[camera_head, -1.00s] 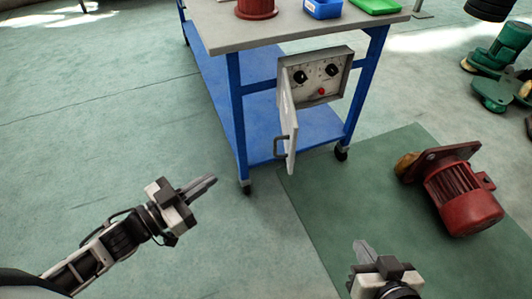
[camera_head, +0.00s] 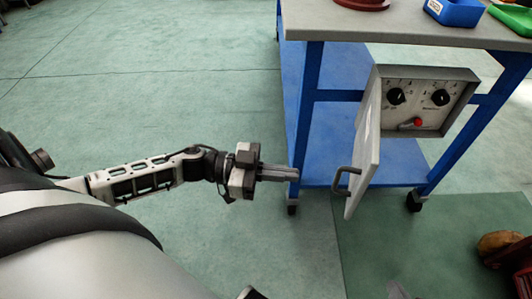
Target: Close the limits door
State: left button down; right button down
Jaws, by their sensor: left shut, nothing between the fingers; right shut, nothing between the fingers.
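The limits box (camera_head: 450,88) is mounted on the end of the blue trolley, with two black knobs and a red button on its panel. Its door (camera_head: 365,150) is hinged at the box's left side and stands open, swung out toward me. A dark handle (camera_head: 345,181) sticks out from the door's left face. My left gripper (camera_head: 296,174) is shut and empty, pointing right, left of the handle and apart from it in the picture.
The trolley's grey top (camera_head: 410,28) carries a blue bin (camera_head: 455,10), a green bin (camera_head: 512,15) and a red part (camera_head: 362,3). Its blue leg (camera_head: 306,110) stands just beyond my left gripper. Part of a red motor (camera_head: 516,284) shows at the lower right.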

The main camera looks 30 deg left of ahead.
pick_arm(q)
jog(key=x, duration=0.7)
jog(key=shift+b, duration=0.4)
